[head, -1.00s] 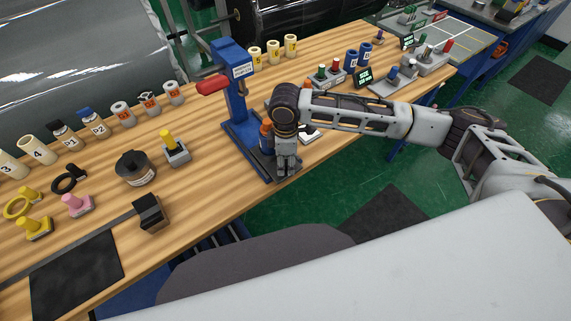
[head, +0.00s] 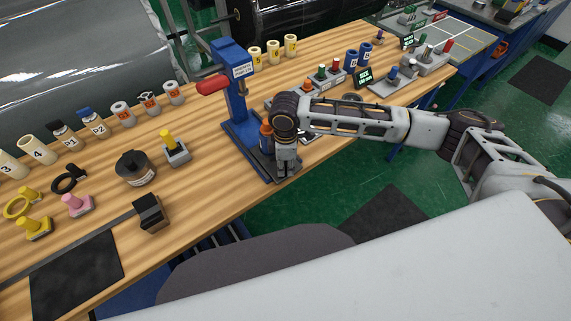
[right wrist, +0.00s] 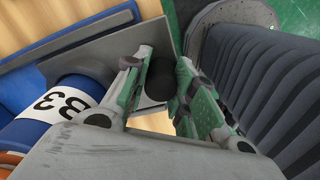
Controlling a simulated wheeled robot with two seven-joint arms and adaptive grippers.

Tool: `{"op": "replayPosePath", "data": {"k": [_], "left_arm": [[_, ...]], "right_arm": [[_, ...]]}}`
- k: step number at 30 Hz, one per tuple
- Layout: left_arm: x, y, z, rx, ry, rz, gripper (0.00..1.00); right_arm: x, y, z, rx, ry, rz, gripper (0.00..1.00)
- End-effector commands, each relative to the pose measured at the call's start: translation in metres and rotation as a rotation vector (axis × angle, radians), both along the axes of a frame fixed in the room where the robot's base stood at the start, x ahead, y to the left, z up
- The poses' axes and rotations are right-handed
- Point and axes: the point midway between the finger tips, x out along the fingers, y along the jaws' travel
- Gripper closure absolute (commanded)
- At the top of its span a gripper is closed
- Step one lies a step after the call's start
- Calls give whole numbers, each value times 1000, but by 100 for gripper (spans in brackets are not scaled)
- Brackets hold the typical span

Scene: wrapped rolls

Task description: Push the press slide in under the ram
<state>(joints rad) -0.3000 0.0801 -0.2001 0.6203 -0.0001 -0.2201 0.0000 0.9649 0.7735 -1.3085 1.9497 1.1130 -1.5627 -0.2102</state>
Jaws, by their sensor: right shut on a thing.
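The blue press (head: 236,98) with a red handle (head: 211,85) stands on the wooden bench. Its grey slide (head: 256,160) sticks out toward the bench's front edge. A blue roll labelled B3 (right wrist: 66,102) sits on it, and its orange and blue side (head: 264,136) shows beside my wrist in the head view. My right gripper (head: 287,170) points down at the slide's outer end. In the right wrist view its green-padded fingers are shut on a dark round knob (right wrist: 161,76). The ram's lower end is hidden or too small to tell. My left gripper is not in view.
A grey-based yellow peg (head: 174,148), a dark round can (head: 135,168) and a black block (head: 150,213) stand left of the press. Cream rolls (head: 273,52) stand behind it. Small fixtures (head: 325,76) stand to the right. The bench's front edge is close to my gripper.

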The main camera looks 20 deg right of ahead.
Motion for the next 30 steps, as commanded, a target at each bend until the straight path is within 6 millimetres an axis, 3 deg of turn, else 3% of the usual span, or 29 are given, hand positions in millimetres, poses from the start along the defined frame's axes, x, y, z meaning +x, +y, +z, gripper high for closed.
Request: {"op": "replayPosePath", "data": {"k": [11, 30], "left_arm": [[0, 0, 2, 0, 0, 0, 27], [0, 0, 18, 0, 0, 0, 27]], "right_arm": [[5, 2, 1, 1, -1, 0, 100], [60, 21, 2, 0, -3, -3, 100]]}}
